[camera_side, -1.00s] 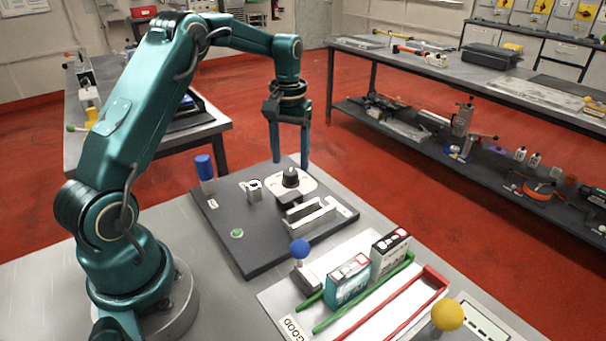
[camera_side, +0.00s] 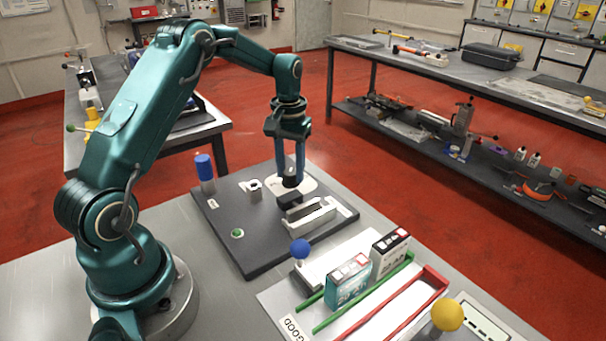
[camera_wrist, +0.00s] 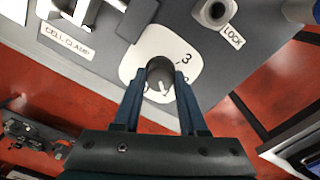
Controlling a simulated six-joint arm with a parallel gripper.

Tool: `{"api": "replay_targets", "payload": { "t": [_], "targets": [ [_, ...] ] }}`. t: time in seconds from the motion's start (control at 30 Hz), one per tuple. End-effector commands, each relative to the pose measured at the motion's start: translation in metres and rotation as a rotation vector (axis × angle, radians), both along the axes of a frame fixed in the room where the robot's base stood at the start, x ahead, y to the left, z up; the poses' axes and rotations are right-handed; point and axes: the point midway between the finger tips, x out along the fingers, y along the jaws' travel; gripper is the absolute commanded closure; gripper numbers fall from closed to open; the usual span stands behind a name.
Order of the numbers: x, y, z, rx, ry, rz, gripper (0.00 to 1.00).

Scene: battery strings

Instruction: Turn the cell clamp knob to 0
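The cell clamp knob is a dark round knob (camera_side: 291,181) on a white dial plate (camera_side: 309,186) on the dark fixture board. In the wrist view the knob (camera_wrist: 160,68) stands between my fingertips, and the plate (camera_wrist: 134,66) shows a "3" at its upper right. My gripper (camera_wrist: 160,84) points down over the dial with one finger on each side of the knob. The fingers appear to touch it. It also shows in the side view (camera_side: 291,175).
The "CELL CLAMP" label (camera_wrist: 68,40) is beside a metal clamp, and the "LOCK" label (camera_wrist: 232,36) is beside a round fitting.

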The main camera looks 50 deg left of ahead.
Motion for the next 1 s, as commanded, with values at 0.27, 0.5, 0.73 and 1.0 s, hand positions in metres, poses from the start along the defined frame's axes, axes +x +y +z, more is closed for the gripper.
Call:
{"api": "replay_targets", "payload": {
  "t": [0.27, 0.5, 0.73, 1.0],
  "targets": [
    [0.0000, -0.0001, 0.0003, 0.000, 0.000, -0.038, 1.00],
    [0.0001, -0.0002, 0.0005, -0.001, 0.000, -0.346, 1.00],
    [0.0001, -0.0003, 0.0006, -0.001, 0.000, -0.501, 1.00],
    [0.0002, -0.0005, 0.0007, -0.001, 0.000, -0.518, 1.00]
  ]
}}
